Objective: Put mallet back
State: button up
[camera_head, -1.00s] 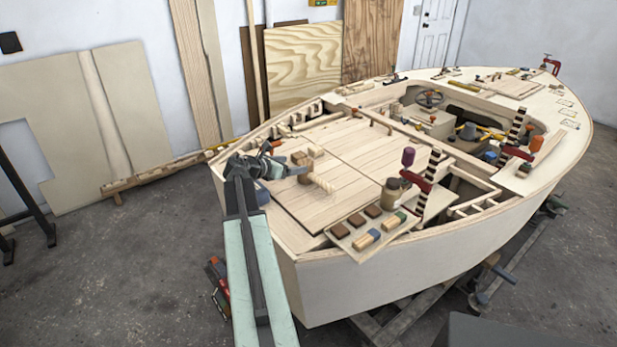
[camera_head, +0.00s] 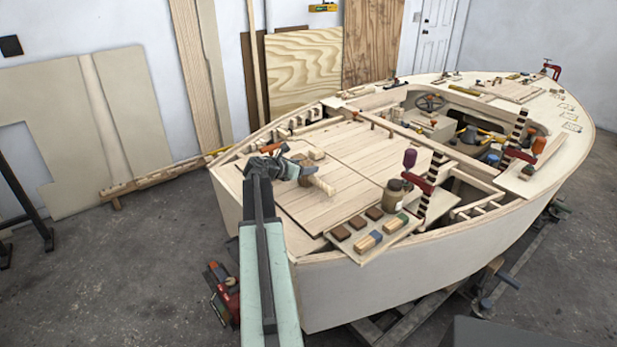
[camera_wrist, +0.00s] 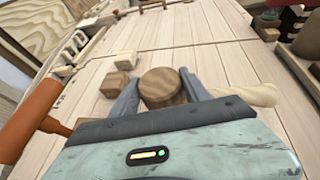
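The wooden mallet lies on the pale planked deck of the boat hull, its round brown head (camera_wrist: 163,87) toward my gripper. Its light turned handle (camera_wrist: 246,94) points right in the wrist view and shows in the head view (camera_head: 322,186). My gripper (camera_head: 300,168) is low over the deck at the mallet. In the wrist view its two grey fingers (camera_wrist: 160,82) are spread, one on each side of the mallet head. I cannot tell whether they touch it. Part of the head is hidden behind the gripper body.
Small wood blocks (camera_wrist: 115,82) lie just beyond the fingers. An orange-handled tool (camera_wrist: 38,112) is close on the left. A board with brown and coloured blocks (camera_head: 368,246), a tin (camera_head: 392,193) and a red clamp (camera_head: 418,182) stand at right. The middle deck planks are clear.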

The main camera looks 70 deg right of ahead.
grip_shut()
jog(key=shift+r, duration=0.15)
jog(key=shift+r+p, duration=0.35)
jog(key=shift+p, duration=0.15)
notch_tip(320, 180, up, 3)
jog(key=p, duration=0.3)
jog(key=shift+r, duration=0.1)
jog(key=s+a+p, duration=0.1)
jog(key=a, duration=1.5)
jog(key=shift+s+r, duration=0.15)
jog(key=shift+r, duration=0.25)
